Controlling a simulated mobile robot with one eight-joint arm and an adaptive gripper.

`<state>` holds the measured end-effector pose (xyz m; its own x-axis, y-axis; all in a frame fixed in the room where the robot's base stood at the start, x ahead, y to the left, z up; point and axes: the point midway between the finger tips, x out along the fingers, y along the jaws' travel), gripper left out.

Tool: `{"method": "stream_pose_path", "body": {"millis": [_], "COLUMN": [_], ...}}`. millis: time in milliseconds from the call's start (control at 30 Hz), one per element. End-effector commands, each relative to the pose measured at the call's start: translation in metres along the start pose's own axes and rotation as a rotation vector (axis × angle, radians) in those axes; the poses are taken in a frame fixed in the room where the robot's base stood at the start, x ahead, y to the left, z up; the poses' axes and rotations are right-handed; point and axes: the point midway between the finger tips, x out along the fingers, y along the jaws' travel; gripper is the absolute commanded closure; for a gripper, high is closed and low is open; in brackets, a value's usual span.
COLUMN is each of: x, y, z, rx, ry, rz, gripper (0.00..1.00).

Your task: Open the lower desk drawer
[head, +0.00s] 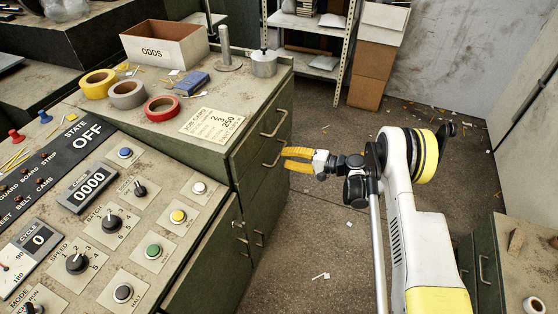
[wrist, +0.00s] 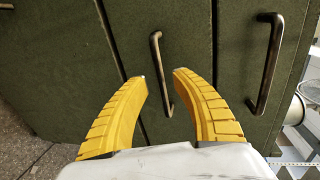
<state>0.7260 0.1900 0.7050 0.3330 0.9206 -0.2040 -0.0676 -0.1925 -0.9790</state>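The green desk has two drawers with bar handles on its right side. The lower drawer (wrist: 185,25) looks closed, its face level with the panels around it. Its handle (head: 271,157) is a worn metal bar, which also shows in the wrist view (wrist: 155,46). My gripper (head: 285,159) has yellow ribbed fingers and is open in front of this handle. In the wrist view its fingertips (wrist: 161,74) stand apart on either side of the bar, with a gap visible on each side. I cannot tell how deep the handle sits between them.
The upper drawer's handle (head: 274,122) is just above; in the wrist view it is at the right (wrist: 265,65). Tape rolls and a box marked ODDS (head: 166,45) are on the desk top. A control panel (head: 100,225) stands in front. The floor (head: 340,200) beside the desk is mostly open.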

Motion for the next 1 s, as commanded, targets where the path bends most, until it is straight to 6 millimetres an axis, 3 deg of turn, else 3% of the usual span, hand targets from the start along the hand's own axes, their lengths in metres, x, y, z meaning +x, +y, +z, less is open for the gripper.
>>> {"method": "stream_pose_path", "body": {"millis": [200,567,667,700,1000], "x": [0.029,0.034,0.034,0.034,0.030], "y": [0.001,-0.001,-0.001,-0.001,0.000], "z": [0.000,-0.001,-0.001,-0.001,-0.001], "rx": [0.000,0.000,0.000,0.000,0.001], "ry": [0.000,0.001,0.001,0.001,0.002], "rz": [0.000,0.000,0.000,0.001,0.000], "gripper": [0.68,0.68,0.96,1.00,1.00]}}
